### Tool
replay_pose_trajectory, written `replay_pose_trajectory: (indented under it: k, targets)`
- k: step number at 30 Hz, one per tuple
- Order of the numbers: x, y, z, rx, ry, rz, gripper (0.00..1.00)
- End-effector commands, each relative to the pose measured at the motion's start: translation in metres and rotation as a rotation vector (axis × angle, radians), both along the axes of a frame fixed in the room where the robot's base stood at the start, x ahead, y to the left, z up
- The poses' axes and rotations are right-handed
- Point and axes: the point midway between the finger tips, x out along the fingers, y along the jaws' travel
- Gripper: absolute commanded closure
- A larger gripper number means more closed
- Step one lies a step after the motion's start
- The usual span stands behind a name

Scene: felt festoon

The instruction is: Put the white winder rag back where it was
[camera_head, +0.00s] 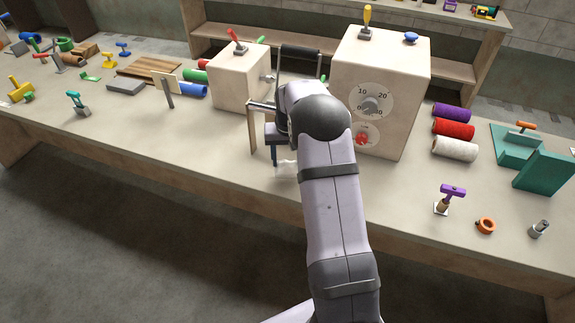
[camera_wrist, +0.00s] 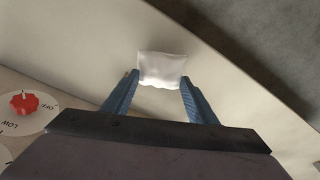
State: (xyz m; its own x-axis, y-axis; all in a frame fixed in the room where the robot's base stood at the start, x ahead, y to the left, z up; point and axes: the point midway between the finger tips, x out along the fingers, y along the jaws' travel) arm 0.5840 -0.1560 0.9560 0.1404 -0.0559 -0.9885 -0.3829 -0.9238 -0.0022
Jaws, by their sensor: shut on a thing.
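The white winder rag (camera_wrist: 162,69) is a small, slightly crumpled white cloth between the blue fingertips of my gripper (camera_wrist: 160,82) in the wrist view. My gripper is shut on it. In the head view a small part of the rag (camera_head: 287,163) shows beside my gripper (camera_head: 277,158), just left of my arm, in front of the wooden boxes. My arm hides part of this area. How high the rag is above the bench top I cannot tell.
A large box with dials (camera_head: 405,75) stands behind my arm, and a smaller box with a red lever (camera_head: 240,82) stands to its left. A thin wooden stand (camera_head: 252,128) is close to my gripper. Purple, red and white rolls (camera_head: 455,149) lie right. The bench front (camera_head: 180,150) is clear.

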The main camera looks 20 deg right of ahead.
Motion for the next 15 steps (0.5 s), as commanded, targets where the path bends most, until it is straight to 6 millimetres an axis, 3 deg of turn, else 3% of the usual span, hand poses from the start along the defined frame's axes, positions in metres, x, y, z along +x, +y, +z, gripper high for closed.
replay_pose_trajectory:
  k: [6,15]
  targets:
    - [0.000,0.000,-0.006,0.000,0.001,0.000,0.65]
    - [-0.001,0.000,-0.036,0.001,0.002,0.000,0.65]
